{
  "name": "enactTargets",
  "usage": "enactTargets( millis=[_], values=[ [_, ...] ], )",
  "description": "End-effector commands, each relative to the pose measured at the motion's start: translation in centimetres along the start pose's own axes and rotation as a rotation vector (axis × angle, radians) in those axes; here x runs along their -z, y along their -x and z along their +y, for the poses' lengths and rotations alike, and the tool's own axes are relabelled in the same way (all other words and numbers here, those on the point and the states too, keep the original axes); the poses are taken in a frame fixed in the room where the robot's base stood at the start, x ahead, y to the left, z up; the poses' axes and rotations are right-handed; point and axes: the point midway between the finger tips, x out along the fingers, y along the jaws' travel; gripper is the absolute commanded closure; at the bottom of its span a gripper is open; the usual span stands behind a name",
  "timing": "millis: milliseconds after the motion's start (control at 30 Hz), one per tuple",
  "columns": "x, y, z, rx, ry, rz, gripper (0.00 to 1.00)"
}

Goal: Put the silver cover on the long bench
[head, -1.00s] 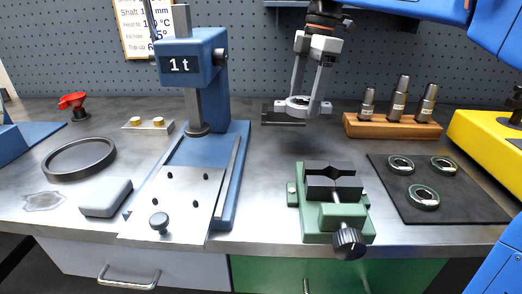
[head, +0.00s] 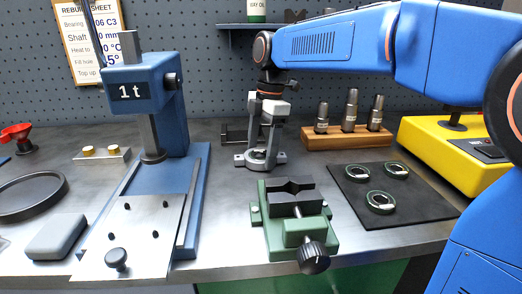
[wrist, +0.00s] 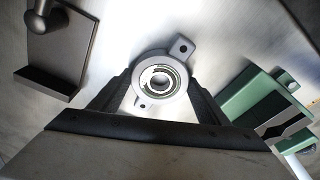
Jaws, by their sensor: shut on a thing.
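The silver cover (head: 245,161) is a round housing with two flat ears and a bearing-like ring in its middle. My gripper (head: 263,152) points down and is shut on the cover, one finger on each side. In the wrist view the cover (wrist: 180,50) lies flat between the fingertips of my gripper (wrist: 160,92). The cover is at or just above the long grey bench (head: 222,215), behind the green vise. I cannot tell whether it touches the bench top.
The green vise (head: 300,232) stands close in front of the cover. A dark bracket (head: 232,134) is just behind it. The blue press (head: 196,170) is to the left, a wooden block (head: 345,138) with metal parts to the right. A dark mat (head: 418,198) holds ringed parts.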

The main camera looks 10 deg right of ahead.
Motion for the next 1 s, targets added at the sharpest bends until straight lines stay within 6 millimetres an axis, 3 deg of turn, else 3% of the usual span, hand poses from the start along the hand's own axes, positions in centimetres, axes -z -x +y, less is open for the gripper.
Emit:
enactTargets(
  millis=[333, 367, 433, 767, 1000],
  values=[
    [0.0, -0.2, 0.0, -0.001, 0.000, 0.000, 0.67],
    [0.0, -0.2, 0.0, 0.000, 0.000, 0.000, 0.28],
    [0.0, -0.2, 0.0, 0.000, 0.000, 0.000, 0.12],
    [0.0, -0.1, 0.0, -0.001, 0.000, 0.000, 0.12],
    [0.0, 2.6, 0.1, -0.004, 0.000, 0.000, 0.12]
  ],
)
